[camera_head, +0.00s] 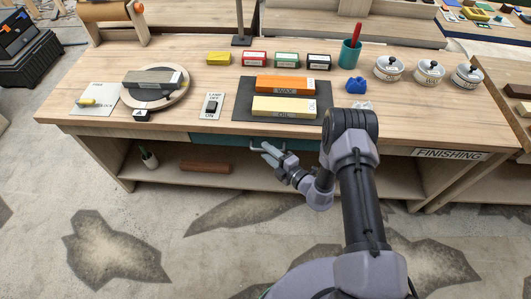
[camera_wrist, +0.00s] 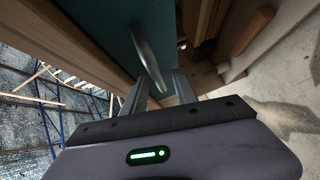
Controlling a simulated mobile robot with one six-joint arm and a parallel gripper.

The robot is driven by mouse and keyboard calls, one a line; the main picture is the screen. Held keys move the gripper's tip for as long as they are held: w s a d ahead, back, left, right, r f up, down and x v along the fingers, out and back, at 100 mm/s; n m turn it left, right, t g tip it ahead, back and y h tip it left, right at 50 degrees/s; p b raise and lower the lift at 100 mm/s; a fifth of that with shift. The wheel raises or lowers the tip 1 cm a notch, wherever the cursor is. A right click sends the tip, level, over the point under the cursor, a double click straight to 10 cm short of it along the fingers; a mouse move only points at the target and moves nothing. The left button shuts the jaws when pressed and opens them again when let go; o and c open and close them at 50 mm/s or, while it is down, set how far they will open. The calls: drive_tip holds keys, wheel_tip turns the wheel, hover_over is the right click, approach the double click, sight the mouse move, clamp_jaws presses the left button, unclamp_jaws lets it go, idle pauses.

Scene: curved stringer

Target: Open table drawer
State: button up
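The table drawer has a teal front (camera_head: 225,139) set under the workbench top and looks shut. Its pale metal bar handle (camera_wrist: 147,55) stands out from the teal front, which fills the upper middle of the wrist view (camera_wrist: 105,25). My gripper (camera_head: 267,151) is just in front of the drawer, at the handle. In the wrist view its two fingers (camera_wrist: 160,88) are spread apart, and the near end of the handle shows between them. I cannot tell whether either finger touches the handle. My arm hides the right part of the drawer surroundings in the head view.
The wooden workbench (camera_head: 75,80) carries a wax block (camera_head: 287,84), an oil block (camera_head: 284,107), a lamp switch (camera_head: 211,106) and several tins. A brown bar (camera_head: 205,166) and a small bottle (camera_head: 149,157) are on the lower shelf. The floor in front is clear.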

drive_tip(key=shift+w+a, duration=0.5)
drive_tip(key=shift+w, duration=0.05)
clamp_jaws()
idle(1.1)
